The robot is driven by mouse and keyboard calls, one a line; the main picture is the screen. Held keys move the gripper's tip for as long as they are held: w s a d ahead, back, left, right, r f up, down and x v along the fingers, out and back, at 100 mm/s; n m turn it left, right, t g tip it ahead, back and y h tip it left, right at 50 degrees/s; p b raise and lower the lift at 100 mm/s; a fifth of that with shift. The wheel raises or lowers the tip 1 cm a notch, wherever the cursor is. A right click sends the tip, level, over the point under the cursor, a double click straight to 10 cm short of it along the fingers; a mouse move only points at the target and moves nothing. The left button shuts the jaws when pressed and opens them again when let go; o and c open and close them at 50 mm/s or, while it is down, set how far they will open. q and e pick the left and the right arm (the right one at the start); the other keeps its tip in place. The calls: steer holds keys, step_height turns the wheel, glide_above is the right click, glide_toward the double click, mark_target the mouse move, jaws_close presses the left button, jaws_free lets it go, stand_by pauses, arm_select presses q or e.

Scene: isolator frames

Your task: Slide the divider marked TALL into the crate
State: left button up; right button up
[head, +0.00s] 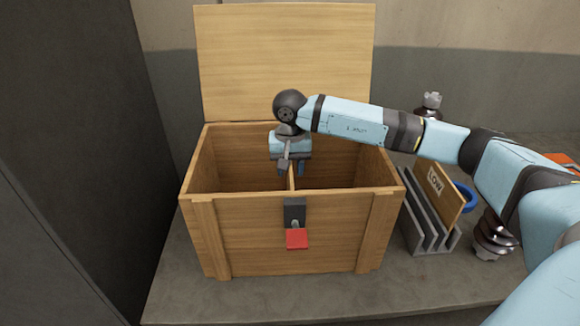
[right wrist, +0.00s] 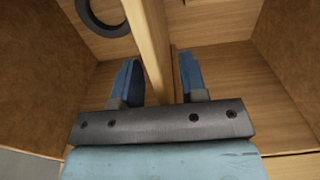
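The wooden crate (head: 230,240) stands on the worktop with its lid (head: 285,60) raised at the back. A thin wooden divider (head: 291,181) stands upright inside it, near the middle, running front to back; no marking shows on it. My right gripper (head: 292,168) points down inside the crate over the divider. In the right wrist view the divider (right wrist: 150,45) passes between the two blue fingers, with small gaps on both sides, so the gripper looks open around it. Whether the divider's lower edge is fully seated is hidden. My left gripper is out of view.
A grey slotted rack (head: 428,236) right of the crate holds a divider marked LOW (head: 440,188). A blue ring (head: 466,197) lies behind it. A dark ring (right wrist: 104,14) shows inside the crate. A red-tabbed latch (head: 296,238) hangs on the crate's front.

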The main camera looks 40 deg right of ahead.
arm_select(q)
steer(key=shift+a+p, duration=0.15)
steer(key=shift+p, duration=0.6)
arm_select(e)
step_height(320, 180, up, 14)
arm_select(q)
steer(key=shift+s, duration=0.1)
